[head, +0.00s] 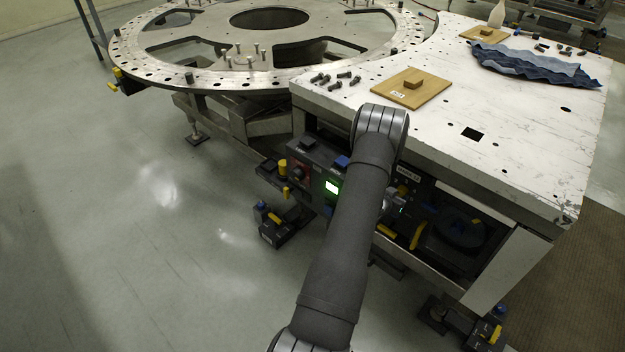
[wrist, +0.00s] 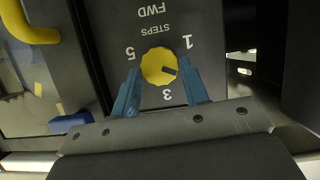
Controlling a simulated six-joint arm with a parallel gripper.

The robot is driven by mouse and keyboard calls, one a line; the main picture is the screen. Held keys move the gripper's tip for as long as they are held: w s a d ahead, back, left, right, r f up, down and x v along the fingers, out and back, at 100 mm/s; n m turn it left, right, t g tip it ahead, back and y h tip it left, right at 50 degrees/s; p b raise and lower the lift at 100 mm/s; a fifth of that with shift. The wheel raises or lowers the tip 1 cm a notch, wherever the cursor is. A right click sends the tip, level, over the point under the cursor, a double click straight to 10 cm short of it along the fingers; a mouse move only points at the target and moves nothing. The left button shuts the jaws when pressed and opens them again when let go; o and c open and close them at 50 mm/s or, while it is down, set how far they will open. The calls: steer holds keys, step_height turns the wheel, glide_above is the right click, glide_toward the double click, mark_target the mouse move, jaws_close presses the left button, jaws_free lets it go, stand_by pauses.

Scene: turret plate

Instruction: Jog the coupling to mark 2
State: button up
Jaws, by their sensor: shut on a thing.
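In the wrist view my gripper (wrist: 159,69) has its two blue fingers on either side of a round yellow knob (wrist: 154,63) and is shut on it. The dark panel (wrist: 110,35) around the knob carries upside-down white lettering: FWD, STEPS, and the numbers 1, 3 and 5. The knob's dark pointer aims right and slightly down, between 1 and 3. In the head view my arm hides the gripper and the knob. The large turret plate (head: 165,66), a metal ring with holes and pegs, stands at upper left. I cannot pick out the coupling or mark 2.
A yellow handle (wrist: 32,24) and a blue part (wrist: 70,123) lie left of my fingers. The worktop holds a wooden board (head: 435,88), bolts and a blue cloth (head: 535,68).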

steer(key=o, duration=0.3)
steer(key=shift+a+f, duration=0.15)
steer(key=shift+a, duration=0.1)
steer(key=c, duration=0.3)
steer(key=a+f+y, duration=0.1)
steer(key=a+f, duration=0.1)
steer(key=a, duration=0.3)
steer(key=s+a+f+n+t+y, duration=0.1)
steer(key=a+f, duration=0.1)
steer(key=a, duration=0.3)
steer(key=a+f, duration=0.1)
steer(key=a, duration=0.4)
steer(key=shift+s+f+n+t+y, duration=0.15)
steer(key=shift+f+n+t+y, duration=0.15)
steer(key=shift+f+n+y, duration=0.1)
jaws_close()
steer(key=s+a+f+n+y, duration=0.1)
steer(key=s+a+f+y, duration=0.1)
steer(key=a, duration=0.7)
steer(key=s+a+f+n+t+y, duration=0.1)
steer(key=s+a+f+y, duration=0.1)
steer(key=a, duration=0.8)
steer(key=shift+s+a+f+y, duration=0.15)
steer(key=shift+a+f+y, duration=0.15)
steer(key=shift+y, duration=0.4)
steer(key=shift+d, duration=0.1)
steer(key=w+d, duration=0.6)
steer(key=shift+w, duration=0.15)
steer(key=shift+d, duration=0.1)
steer(key=shift+w+d, duration=0.3)
